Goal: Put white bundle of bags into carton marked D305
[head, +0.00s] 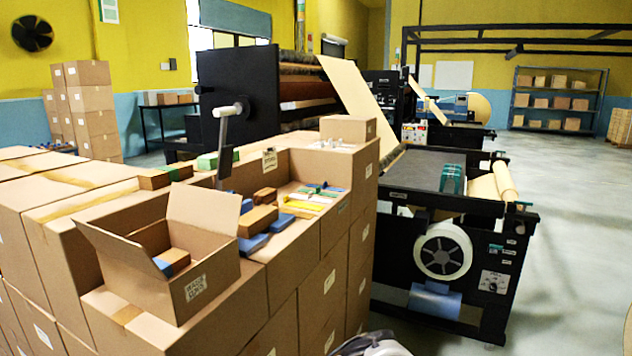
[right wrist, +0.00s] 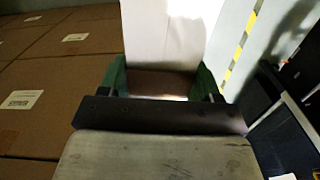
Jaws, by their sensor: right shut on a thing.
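In the right wrist view my right gripper (right wrist: 162,72) has green fingers and is shut on a white, flat-sided thing, the white bundle of bags (right wrist: 160,30). The bundle reaches the top edge of the view, so its far end is hidden. In the head view an open carton (head: 188,262) stands on the stacked boxes at the left front, flaps up. Its front has a printed label (head: 195,288), too small to read surely. A brown and blue block (head: 172,262) lies inside. My right gripper and the bundle do not show in the head view. My left gripper is in neither view.
Loose blue, brown, yellow and green packets (head: 300,205) lie on the boxes right of the carton. A small closed box (head: 348,129) stands behind them. A black roll machine (head: 440,180) stands to the right. Open grey floor (head: 570,230) lies beyond it.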

